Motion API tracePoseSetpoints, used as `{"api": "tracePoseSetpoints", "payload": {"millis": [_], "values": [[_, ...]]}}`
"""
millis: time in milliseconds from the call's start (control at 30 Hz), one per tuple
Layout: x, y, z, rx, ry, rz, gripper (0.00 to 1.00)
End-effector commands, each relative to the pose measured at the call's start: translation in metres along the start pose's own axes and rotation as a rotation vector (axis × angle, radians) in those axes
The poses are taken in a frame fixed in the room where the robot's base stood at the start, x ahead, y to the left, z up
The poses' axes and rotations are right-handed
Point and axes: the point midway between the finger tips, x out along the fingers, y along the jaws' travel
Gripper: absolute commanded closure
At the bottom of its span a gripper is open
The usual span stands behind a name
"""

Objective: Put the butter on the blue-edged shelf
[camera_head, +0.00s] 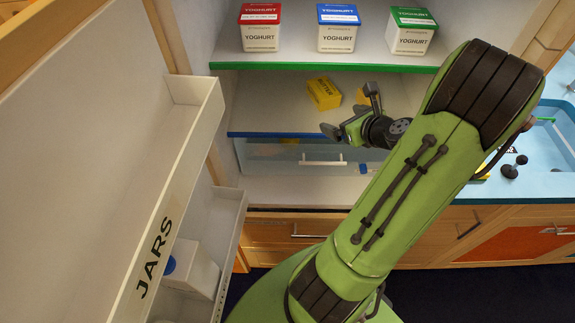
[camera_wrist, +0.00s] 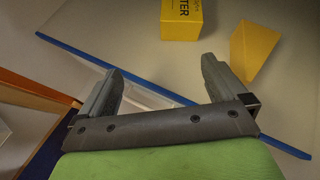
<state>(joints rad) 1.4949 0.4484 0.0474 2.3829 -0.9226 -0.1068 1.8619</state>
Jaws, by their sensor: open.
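The yellow butter box (camera_head: 323,93) lies on the blue-edged shelf (camera_head: 262,118) inside the open fridge, behind the blue front edge. In the wrist view the butter (camera_wrist: 182,20) is at the top, beyond my fingertips and apart from them. My gripper (camera_head: 349,110) is open and empty, at the front of the blue-edged shelf. In the wrist view its two fingers (camera_wrist: 162,70) are spread over the shelf's blue edge (camera_wrist: 135,78).
A yellow wedge (camera_wrist: 253,48) stands right of the butter, partly hidden by my gripper in the head view (camera_head: 361,97). Yoghurt tubs (camera_head: 338,30) sit on the green-edged shelf (camera_head: 310,67) above. A drawer (camera_head: 280,155) is below. The open door (camera_head: 110,130) with JARS rack is at left.

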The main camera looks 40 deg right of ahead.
Motion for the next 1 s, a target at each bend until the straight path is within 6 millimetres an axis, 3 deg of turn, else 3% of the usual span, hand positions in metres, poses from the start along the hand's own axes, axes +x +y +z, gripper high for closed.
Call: {"api": "tracePoseSetpoints", "payload": {"millis": [33,167,300,400,500,600,767,800,1000], "values": [[0.005,0.027,0.017,-0.172,0.024,0.066,0.01],[0.001,0.110,0.047,-0.786,0.095,0.279,0.01],[-0.033,0.187,0.063,-1.478,0.098,0.490,0.01],[-0.071,0.228,0.067,-1.952,0.049,0.611,0.01],[-0.115,0.256,0.066,-2.384,-0.038,0.700,0.01],[-0.155,0.268,0.059,-2.727,-0.149,0.755,0.01],[-0.188,0.271,0.047,-3.006,-0.282,0.794,0.01],[-0.191,0.271,0.046,3.018,0.295,-0.795,0.01],[-0.192,0.270,0.045,3.004,0.298,-0.793,0.01]]}}
